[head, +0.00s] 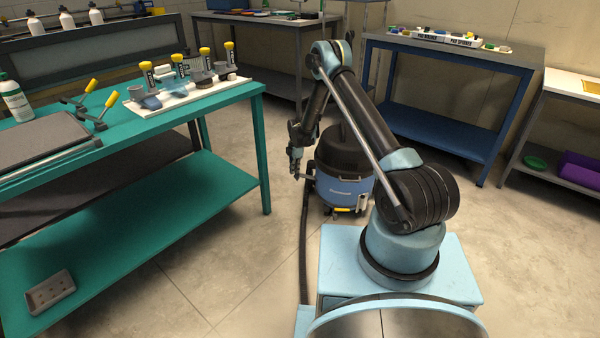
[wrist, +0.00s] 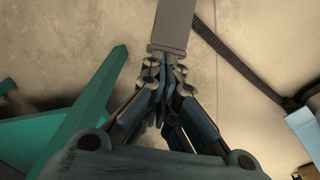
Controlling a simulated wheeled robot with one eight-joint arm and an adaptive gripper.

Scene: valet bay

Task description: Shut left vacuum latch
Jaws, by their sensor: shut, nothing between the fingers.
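The vacuum (head: 345,180) is a blue drum with a black lid, standing on the floor beyond my base. My gripper (head: 296,172) hangs at the left side of the vacuum in the head view, fingers down. A small grey piece, which looks like the left latch (head: 310,178), sticks out from the drum beside my fingertips. In the wrist view my gripper (wrist: 164,68) is shut and empty. A flat grey bar (wrist: 170,25) ends at or just beyond the fingertips; I cannot tell whether they touch. The latch's exact angle is unclear.
A black hose (head: 304,235) runs along the floor; it also shows in the wrist view (wrist: 235,60). A teal workbench (head: 225,100) stands at the left. A blue-legged bench (head: 440,128) stands behind at the right. Floor between the teal bench and vacuum is clear.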

